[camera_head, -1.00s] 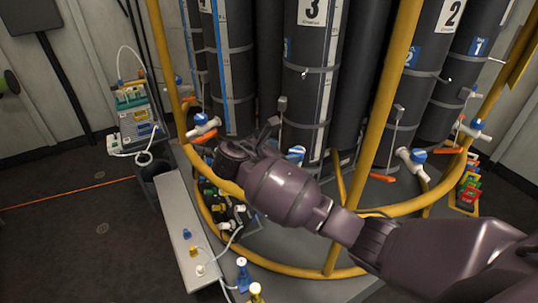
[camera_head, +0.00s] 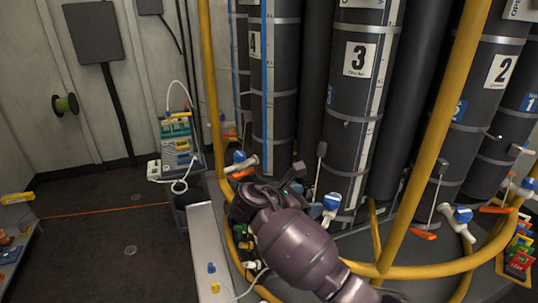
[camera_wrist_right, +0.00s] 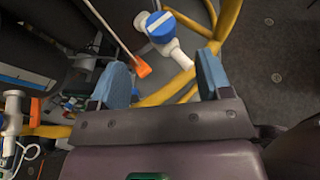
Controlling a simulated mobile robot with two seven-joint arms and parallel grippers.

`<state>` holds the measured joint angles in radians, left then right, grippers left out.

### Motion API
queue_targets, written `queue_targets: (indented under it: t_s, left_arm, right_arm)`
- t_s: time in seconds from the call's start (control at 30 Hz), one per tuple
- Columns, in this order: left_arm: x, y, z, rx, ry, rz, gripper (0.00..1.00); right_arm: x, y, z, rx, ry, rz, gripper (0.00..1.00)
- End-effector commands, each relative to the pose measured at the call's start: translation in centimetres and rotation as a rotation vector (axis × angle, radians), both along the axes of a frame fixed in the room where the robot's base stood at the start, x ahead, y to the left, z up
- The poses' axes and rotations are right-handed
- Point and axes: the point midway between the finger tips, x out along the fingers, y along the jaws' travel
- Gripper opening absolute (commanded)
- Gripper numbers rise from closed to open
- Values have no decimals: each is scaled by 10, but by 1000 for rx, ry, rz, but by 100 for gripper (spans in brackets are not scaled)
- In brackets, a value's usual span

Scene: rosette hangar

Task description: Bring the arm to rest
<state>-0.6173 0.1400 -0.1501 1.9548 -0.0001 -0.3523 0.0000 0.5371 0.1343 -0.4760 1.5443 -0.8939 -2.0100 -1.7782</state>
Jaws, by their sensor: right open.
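My right arm comes in from the lower right of the head view. Its purple-brown hand is at the yellow ring rail, in front of the black cylinders. My right gripper (camera_head: 290,181) is small and partly hidden by its own hand in this view. In the right wrist view, the right gripper (camera_wrist_right: 164,80) has two blue-grey finger pads set wide apart, with nothing held between them. A white valve with a blue cap (camera_wrist_right: 160,24) shows beyond the fingers, apart from them. My left gripper is in neither view.
Black cylinders, one labelled 3 (camera_head: 357,90), stand behind the yellow rail (camera_head: 438,135). Valves with blue caps and orange tags surround the hand, including an orange tag (camera_wrist_right: 143,70). A pale bench (camera_head: 207,245) stands left of the hand. Dark floor (camera_head: 105,225) is open farther left.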

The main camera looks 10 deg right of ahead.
Motion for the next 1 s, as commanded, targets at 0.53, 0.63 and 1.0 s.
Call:
queue_targets:
  t_s: [0.53, 0.63, 1.0]
  left_arm:
    - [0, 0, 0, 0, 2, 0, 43]
    - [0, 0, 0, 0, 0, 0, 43]
    - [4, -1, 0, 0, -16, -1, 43]
  right_arm:
    - [68, 50, 19, 561, -734, 195, 72]
    - [74, 63, 15, 798, -874, 213, 72]
    - [29, 66, -43, 1731, -1200, -44, 72]
